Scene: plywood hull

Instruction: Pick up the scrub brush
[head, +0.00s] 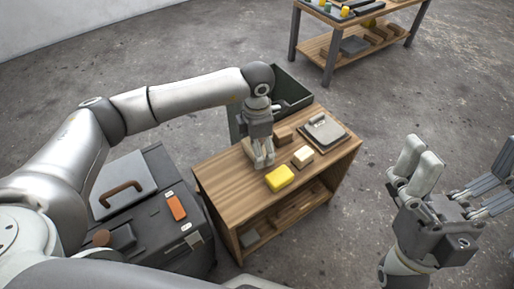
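My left gripper (263,162) points down over the wooden workbench (225,185), its fingertips close to the top. I cannot tell whether its fingers are open or shut, or whether anything is between them. A small brown block-shaped object (285,135), possibly the scrub brush, lies just behind and right of this gripper, partly hidden by it. A small cream-topped block (302,157) lies to the right of the gripper; I cannot tell its kind. My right gripper (448,172) is open and empty, raised at the right, away from the bench.
A yellow block (279,178) lies near the bench's front edge. A flat board with a grey top (324,131) lies at the right end. A dark open bin (292,85) stands behind. A dark case (150,220) stands left. Another bench (330,58) is at the back.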

